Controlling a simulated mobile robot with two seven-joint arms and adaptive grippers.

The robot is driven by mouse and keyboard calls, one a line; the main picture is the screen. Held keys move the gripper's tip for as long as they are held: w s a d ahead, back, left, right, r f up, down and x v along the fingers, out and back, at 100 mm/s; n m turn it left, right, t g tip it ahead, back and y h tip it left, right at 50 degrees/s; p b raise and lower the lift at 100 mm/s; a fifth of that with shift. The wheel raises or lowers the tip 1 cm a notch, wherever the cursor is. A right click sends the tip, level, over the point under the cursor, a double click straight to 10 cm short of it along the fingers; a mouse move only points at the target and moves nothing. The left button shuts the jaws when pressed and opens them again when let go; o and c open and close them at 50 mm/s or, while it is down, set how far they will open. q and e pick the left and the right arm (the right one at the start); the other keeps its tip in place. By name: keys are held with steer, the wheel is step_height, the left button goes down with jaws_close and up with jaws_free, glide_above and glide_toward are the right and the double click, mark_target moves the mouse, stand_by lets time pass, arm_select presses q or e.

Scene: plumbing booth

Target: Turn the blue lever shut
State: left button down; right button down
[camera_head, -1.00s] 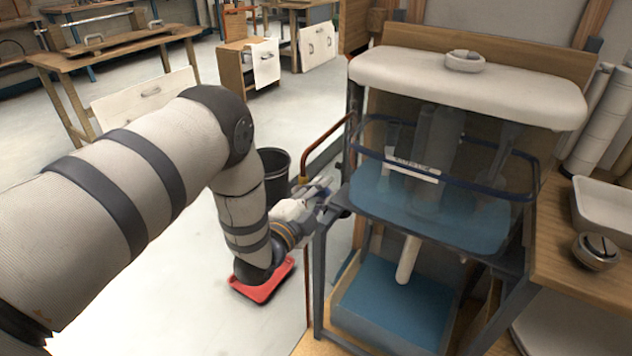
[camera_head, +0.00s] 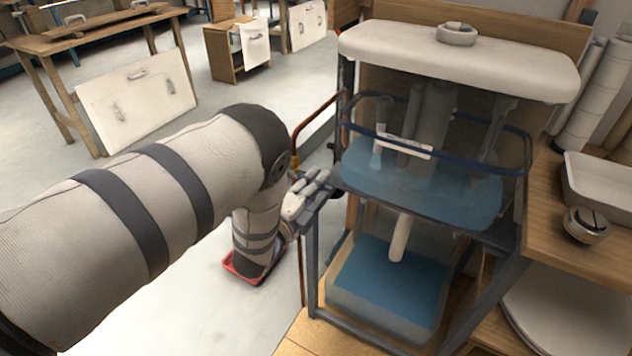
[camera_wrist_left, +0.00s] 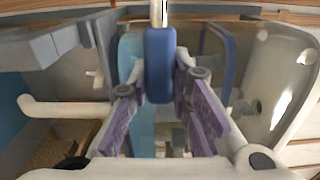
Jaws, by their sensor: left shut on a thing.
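The blue lever (camera_wrist_left: 159,66) stands upright in the middle of the left wrist view, between the purple-padded fingers of my left gripper (camera_wrist_left: 160,98). The fingers are shut on it from both sides. In the head view my left gripper (camera_head: 313,184) is at the left side of the tank stand, beside the copper pipe. There the lever is hidden by the gripper and cannot be made out. My right gripper is in neither view.
The clear tank (camera_head: 425,180) with blue water sits in a dark frame under a white cistern (camera_head: 460,62). A lower basin (camera_head: 390,290) holds more water. A copper pipe (camera_head: 318,122) runs close to my gripper. A red tray (camera_head: 240,270) lies on the floor behind my arm.

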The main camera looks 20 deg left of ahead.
arm_select(q)
steer(key=shift+a, duration=0.1)
steer(key=c, duration=1.4)
jaws_free()
steer(key=shift+c, duration=0.2)
steer(key=s, duration=1.2)
steer(key=shift+a, duration=0.45)
